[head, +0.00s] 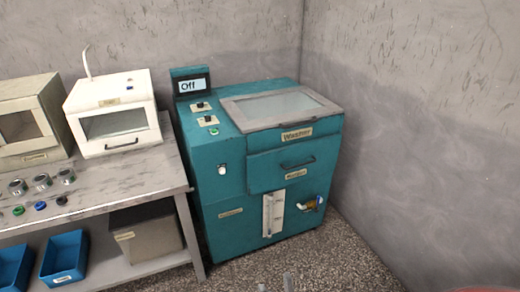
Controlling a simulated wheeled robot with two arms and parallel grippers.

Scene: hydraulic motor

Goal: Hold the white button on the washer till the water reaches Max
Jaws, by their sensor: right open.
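The teal washer (225,225) stands against the back wall, right of the workbench. Its white button (222,170) is on the left of its front face, with nothing touching it. A pale vertical level gauge (273,214) is low on the front; its markings and any water level are too small to read. The screen (193,85) on top reads "Off". My right gripper (276,285) shows only its fingertips at the bottom edge, open and empty, low in front of the washer and apart from it. My left gripper is not in view.
The workbench (100,185) at left carries a white machine (112,112), a beige machine (35,120) and several small metal parts. Blue bins (64,257) and a grey box (145,236) sit on its lower shelf. A valve (312,204) projects from the washer's front. Floor in front is clear.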

